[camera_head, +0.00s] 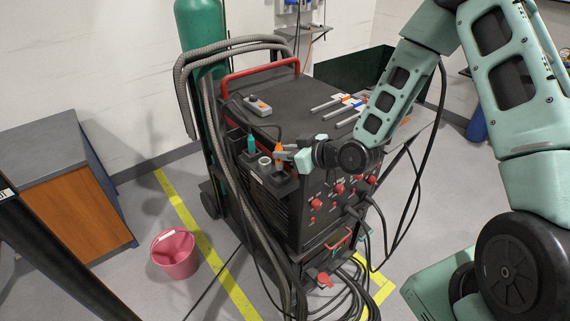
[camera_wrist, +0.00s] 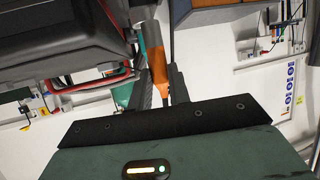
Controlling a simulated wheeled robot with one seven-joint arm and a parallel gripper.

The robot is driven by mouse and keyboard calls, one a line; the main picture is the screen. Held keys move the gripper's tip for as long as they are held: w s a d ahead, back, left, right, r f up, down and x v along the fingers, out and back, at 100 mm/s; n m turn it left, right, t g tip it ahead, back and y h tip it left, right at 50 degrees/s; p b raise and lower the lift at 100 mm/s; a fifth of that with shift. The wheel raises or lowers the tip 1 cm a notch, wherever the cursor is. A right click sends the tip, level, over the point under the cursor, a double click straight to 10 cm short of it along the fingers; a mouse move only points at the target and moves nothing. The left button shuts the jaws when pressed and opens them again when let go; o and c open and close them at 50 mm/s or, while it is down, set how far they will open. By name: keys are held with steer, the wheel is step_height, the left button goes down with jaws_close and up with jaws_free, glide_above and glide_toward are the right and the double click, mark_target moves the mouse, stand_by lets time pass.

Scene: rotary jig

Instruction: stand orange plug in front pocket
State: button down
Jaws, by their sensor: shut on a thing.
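The orange plug (camera_head: 279,149) is between the fingers of my gripper (camera_head: 287,155), above the pocket holder (camera_head: 284,189) at the near left edge of the black machine. In the wrist view the plug (camera_wrist: 155,62) is a long orange piece between the two dark fingers (camera_wrist: 160,85), which are shut on it. The plug's lower end is partly hidden by the gripper and holder in the head view, so I cannot tell whether it is inside the front pocket.
The black machine (camera_head: 310,100) carries a grey remote (camera_head: 257,106) and several tools (camera_head: 345,104) on top. A red handle (camera_head: 260,70) and thick grey hoses (camera_head: 212,140) are at the left. A pink bucket (camera_head: 175,254) stands on the floor. The air above the holder is clear.

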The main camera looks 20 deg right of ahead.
mark_target(282, 165)
steer(key=shift+f+p, duration=0.55)
steer(key=shift+f, duration=1.65)
steer(key=shift+f, duration=0.2)
steer(key=c, duration=1.3)
jaws_free()
steer(key=shift+r, duration=0.1)
